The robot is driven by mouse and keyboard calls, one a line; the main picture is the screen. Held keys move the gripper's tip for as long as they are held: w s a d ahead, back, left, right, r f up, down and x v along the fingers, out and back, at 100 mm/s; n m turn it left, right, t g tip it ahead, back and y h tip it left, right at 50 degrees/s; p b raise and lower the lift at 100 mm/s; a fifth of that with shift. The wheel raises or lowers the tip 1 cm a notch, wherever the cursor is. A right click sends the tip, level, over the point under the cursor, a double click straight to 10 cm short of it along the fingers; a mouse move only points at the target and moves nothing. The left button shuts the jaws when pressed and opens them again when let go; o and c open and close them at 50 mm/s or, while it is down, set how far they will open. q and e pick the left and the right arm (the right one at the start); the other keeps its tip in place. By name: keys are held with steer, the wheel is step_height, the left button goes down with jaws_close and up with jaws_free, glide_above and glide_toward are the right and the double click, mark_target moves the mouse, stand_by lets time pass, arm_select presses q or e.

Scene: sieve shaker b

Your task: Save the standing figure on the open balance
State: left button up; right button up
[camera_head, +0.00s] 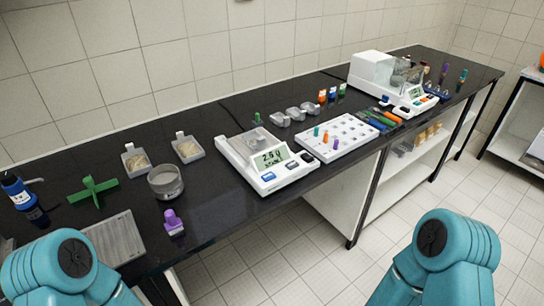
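The open balance (265,160) is a white unit with a flat weighing pan at its back, standing near the front edge of the dark bench. Its lit display (270,159) shows a figure that looks like 2.5 g, with a smaller line of text under it that is hard to read. A blue button (268,177) sits at the left of its front panel and a dark button (304,156) at the right. Only teal upper parts of my two arms show at the bottom left and bottom right; neither gripper is in view, and nothing of mine touches the balance.
Right of the balance lies a white rack (341,137) with coloured pegs. A second, enclosed balance (385,80) stands farther right. Left are a round sieve (166,182), a purple-handled stamp-like item (173,222), a green cross (93,189) and two small trays of grain (136,161).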

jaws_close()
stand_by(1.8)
